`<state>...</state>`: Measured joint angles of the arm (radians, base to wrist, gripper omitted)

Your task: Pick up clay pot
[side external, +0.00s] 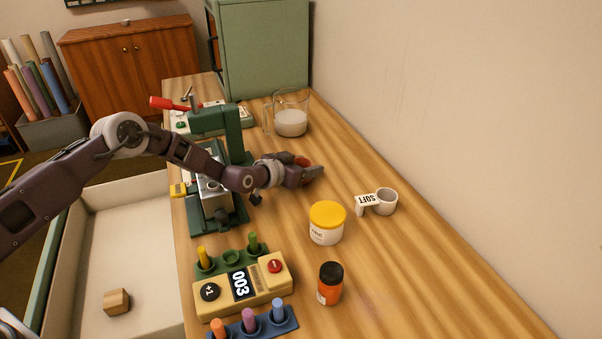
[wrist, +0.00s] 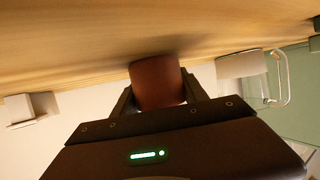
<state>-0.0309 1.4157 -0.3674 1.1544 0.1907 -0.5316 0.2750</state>
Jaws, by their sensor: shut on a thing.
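The clay pot (wrist: 157,82) is a reddish-brown rounded piece between the two fingers of my gripper (wrist: 161,95) in the wrist view. The fingers are shut on its sides. In the side view my gripper (side external: 308,174) is over the middle of the wooden table, and only a small reddish part of the pot (side external: 302,161) shows above the fingers. I cannot tell whether the pot touches the table or hangs just above it.
A glass beaker of white liquid (side external: 291,122) stands behind my gripper. A white cup with a tag (side external: 385,201), a yellow-lidded jar (side external: 327,222) and an orange bottle (side external: 329,284) stand nearer the camera. A green press (side external: 228,130) is left. The table's right side is mostly clear.

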